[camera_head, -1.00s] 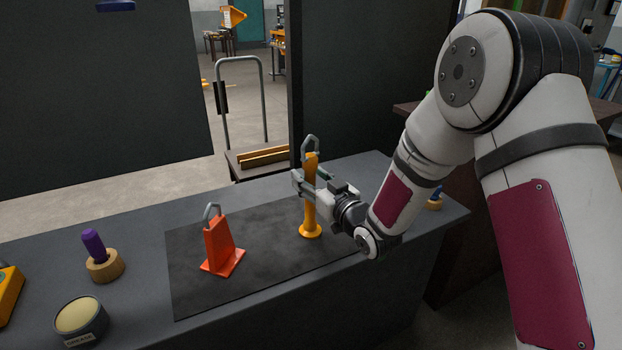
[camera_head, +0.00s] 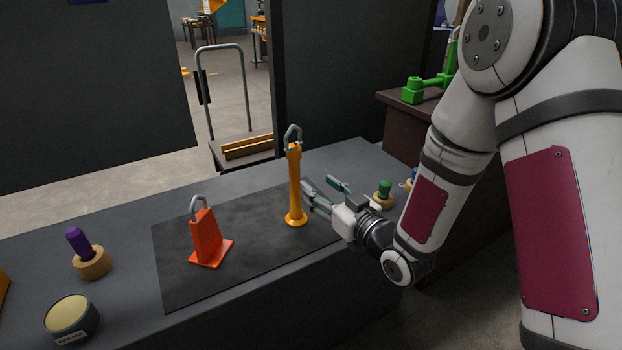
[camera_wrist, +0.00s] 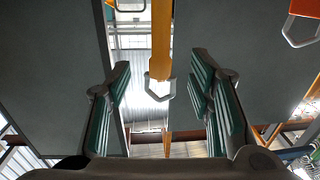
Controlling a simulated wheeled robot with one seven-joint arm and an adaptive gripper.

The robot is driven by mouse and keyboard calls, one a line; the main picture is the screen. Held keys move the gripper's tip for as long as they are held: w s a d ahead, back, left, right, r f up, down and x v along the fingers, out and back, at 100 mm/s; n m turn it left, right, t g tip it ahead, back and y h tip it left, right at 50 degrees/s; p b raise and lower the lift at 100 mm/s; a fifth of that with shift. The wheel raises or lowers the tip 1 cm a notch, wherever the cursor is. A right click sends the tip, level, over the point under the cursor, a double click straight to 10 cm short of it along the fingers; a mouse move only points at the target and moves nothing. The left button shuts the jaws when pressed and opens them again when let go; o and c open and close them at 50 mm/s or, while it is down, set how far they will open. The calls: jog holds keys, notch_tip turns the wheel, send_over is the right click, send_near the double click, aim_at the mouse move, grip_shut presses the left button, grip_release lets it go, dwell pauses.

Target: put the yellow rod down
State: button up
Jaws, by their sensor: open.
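The yellow rod (camera_head: 295,185) stands upright on its round base on the dark mat (camera_head: 180,275), with a grey metal loop at its top. My gripper (camera_head: 322,190) is open and empty, just to the right of the rod and apart from it. In the wrist view, the rod (camera_wrist: 161,40) and its loop show between and beyond the open fingers (camera_wrist: 163,90) with their green pads.
An orange-red cone-like piece (camera_head: 205,238) with a grey loop stands on the mat to the left. A purple peg (camera_head: 78,242) in a wooden holder and a round tin (camera_head: 70,318) sit farther left. A green peg (camera_head: 384,188) stands behind my gripper.

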jog(key=shift+s+d, duration=0.25)
jog(key=shift+s, duration=0.1)
jog(key=s+d+r+m+g+h, duration=0.25)
jog(key=s+d+h, duration=0.2)
jog(key=d, duration=0.45)
jog(key=s+d+r+m+g+h, duration=0.2)
jog(key=s+d+r+g+h, duration=0.15)
jog(key=d+h, duration=0.35)
jog(key=s+d+r+m+g, duration=0.1)
jog(key=s+d+m+g, duration=0.1)
jog(key=s, duration=1.3)
jog(key=s+d+r+m+g, duration=0.1)
jog(key=s+g, duration=0.4)
jog(key=s, duration=1.1)
jog(key=shift+s+d+r+m, duration=0.3)
jog(key=shift+d+r+m, duration=0.05)
jog(key=shift+d+r, duration=0.5)
